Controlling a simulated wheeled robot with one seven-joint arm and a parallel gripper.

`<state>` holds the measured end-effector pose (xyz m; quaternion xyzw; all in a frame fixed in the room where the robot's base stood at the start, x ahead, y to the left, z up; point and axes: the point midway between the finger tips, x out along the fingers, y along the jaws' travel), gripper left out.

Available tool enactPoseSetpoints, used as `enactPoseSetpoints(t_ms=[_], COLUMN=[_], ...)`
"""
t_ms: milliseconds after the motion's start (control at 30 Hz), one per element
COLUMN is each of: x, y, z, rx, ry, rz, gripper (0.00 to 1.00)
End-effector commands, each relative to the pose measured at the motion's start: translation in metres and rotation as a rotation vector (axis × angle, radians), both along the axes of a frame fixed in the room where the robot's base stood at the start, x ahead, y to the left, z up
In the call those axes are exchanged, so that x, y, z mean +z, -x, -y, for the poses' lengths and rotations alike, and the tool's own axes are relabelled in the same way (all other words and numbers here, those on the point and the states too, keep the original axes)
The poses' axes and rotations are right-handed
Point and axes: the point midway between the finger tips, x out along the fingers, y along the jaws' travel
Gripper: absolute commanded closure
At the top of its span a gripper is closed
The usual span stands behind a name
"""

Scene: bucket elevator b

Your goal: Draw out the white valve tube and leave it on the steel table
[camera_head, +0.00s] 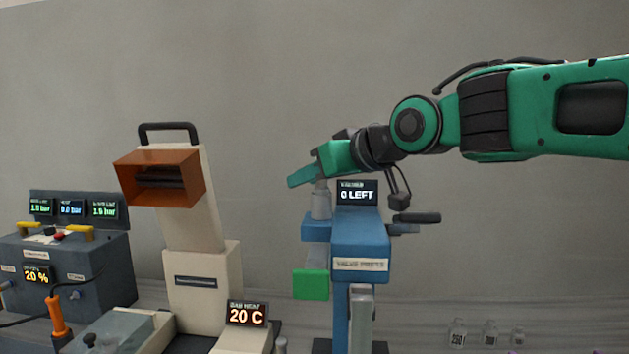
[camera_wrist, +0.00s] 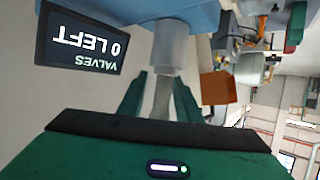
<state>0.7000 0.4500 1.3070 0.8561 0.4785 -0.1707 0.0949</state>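The white valve tube (camera_head: 321,204) stands upright on the blue valve press (camera_head: 360,235), beside its display reading "0 LEFT". In the wrist view the pale tube (camera_wrist: 170,45) shows inverted, with a narrower section (camera_wrist: 161,97) reaching between the fingers. My gripper (camera_head: 303,178) is at the tube's top, coming from the right. In the wrist view the two green fingers of my gripper (camera_wrist: 160,88) stand on either side of the tube, with gaps visible, so it looks open around it. Whether a fingertip touches the tube is hard to see. The steel table (camera_head: 420,325) shows low behind the press.
A black lever (camera_head: 416,218) sticks out right of the press, and a green block (camera_head: 311,284) hangs at its left. A cream machine with an orange hood (camera_head: 160,178) and a grey control box (camera_head: 75,265) stand left. Small bottles (camera_head: 489,335) stand at the lower right.

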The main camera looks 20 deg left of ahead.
Motion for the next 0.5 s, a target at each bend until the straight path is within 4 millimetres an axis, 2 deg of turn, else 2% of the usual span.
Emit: enactPoseSetpoints(t_ms=[33,100,500], x=[0.0001,0.0001,0.003], y=[0.0002,0.0004,-0.0006], z=[-0.0002,-0.0003,0.0], rx=[0.001,0.001,-0.002], ry=[0.0,0.0,-0.002], rz=[0.0,0.0,0.002], gripper=[0.82,0.99,1.0])
